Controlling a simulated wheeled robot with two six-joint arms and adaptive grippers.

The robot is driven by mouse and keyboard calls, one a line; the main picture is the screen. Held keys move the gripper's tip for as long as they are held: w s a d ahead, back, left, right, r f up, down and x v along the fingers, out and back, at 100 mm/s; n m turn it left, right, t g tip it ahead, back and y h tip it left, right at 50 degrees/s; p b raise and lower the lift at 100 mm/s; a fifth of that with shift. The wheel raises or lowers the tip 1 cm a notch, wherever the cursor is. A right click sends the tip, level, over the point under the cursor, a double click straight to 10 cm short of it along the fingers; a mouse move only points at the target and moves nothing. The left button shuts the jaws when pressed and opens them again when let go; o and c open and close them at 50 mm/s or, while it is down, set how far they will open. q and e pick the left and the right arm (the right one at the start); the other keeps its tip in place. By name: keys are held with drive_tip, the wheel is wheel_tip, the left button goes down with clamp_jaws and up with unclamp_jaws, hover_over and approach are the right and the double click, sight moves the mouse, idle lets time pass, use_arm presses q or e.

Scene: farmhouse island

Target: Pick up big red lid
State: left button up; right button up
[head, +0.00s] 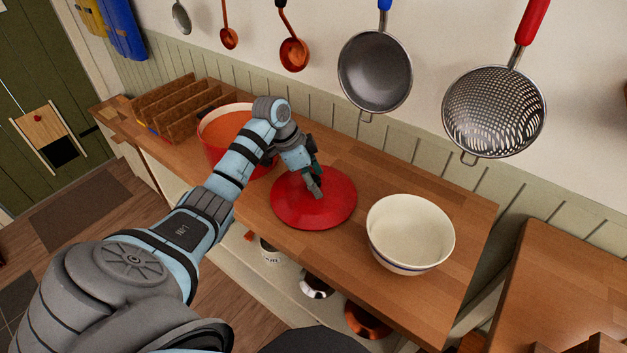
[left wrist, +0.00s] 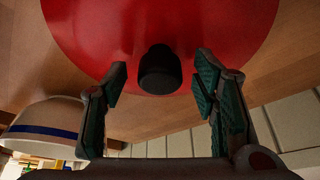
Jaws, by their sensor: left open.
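The big red lid (head: 314,208) lies flat on the wooden counter, between a red pot and a white bowl in the head view. It also fills the top of the left wrist view (left wrist: 90,30), with its dark knob (left wrist: 160,70) in the middle. My left gripper (head: 316,185) is above the lid, fingers pointing down. In the left wrist view the open fingers (left wrist: 160,85) stand on either side of the knob, with gaps showing between. The gripper hides the knob in the head view. My right gripper is not in view.
The red pot (head: 205,150) stands left of the lid, partly behind my arm. The white bowl (head: 410,232) stands close on the right. A wooden rack (head: 175,100) sits at the far left. Strainers (head: 375,72) and ladles hang on the wall above. Bare counter (head: 375,165) lies behind the lid.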

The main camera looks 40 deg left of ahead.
use_arm(q)
clamp_jaws()
drive_tip(key=shift+r, duration=0.1)
idle(0.3)
